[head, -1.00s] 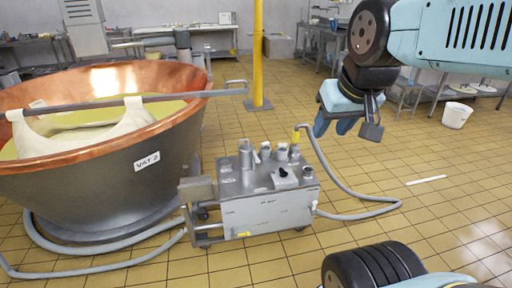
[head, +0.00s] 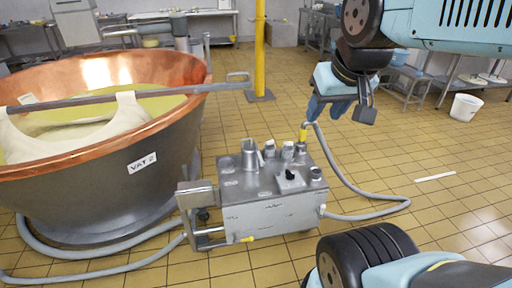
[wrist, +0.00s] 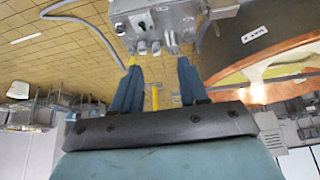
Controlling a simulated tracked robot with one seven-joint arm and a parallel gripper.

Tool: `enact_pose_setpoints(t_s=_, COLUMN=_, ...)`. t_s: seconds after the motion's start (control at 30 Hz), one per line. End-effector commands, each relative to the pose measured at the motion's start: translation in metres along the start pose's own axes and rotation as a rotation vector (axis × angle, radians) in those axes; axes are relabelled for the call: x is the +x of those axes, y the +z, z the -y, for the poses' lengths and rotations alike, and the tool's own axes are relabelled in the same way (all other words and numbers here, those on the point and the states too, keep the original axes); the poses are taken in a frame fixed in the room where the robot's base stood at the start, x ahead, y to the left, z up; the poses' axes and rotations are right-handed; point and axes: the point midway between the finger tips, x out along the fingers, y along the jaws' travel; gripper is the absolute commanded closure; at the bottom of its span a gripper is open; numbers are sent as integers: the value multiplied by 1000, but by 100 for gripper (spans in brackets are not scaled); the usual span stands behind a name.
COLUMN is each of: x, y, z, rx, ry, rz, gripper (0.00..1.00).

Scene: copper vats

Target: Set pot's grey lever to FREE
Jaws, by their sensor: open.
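A grey metal wheeled unit (head: 268,216) stands on the floor beside the copper vat. Its top carries a cone-shaped spout (head: 251,156), short grey fittings (head: 287,151) and a small box with a black knob (head: 290,175). I cannot tell which part is the grey lever, and no FREE mark is readable. My gripper (head: 330,110) is open and empty, above and behind the unit's right side in the head view. In the wrist view its blue fingers (wrist: 158,68) are apart, and the unit (wrist: 160,22) appears upside down beyond them.
The copper vat (head: 90,185), labelled VAT 2, stands at left with a bar across its rim. Grey hoses (head: 365,214) lie on the tiles. A yellow post (head: 260,50) stands behind. A white bucket (head: 465,107) is at right. Floor right of the unit is mostly clear.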

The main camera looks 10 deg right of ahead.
Motion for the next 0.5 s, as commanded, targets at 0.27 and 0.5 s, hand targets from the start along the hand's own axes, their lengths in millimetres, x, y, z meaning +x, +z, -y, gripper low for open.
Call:
enact_pose_setpoints(t_s=0.27, x=0, y=0, z=0, rx=0, ry=0, rz=0, gripper=57)
enact_pose_setpoints(t_s=0.5, x=0, y=-4, z=0, rx=0, ry=0, rz=4, gripper=57)
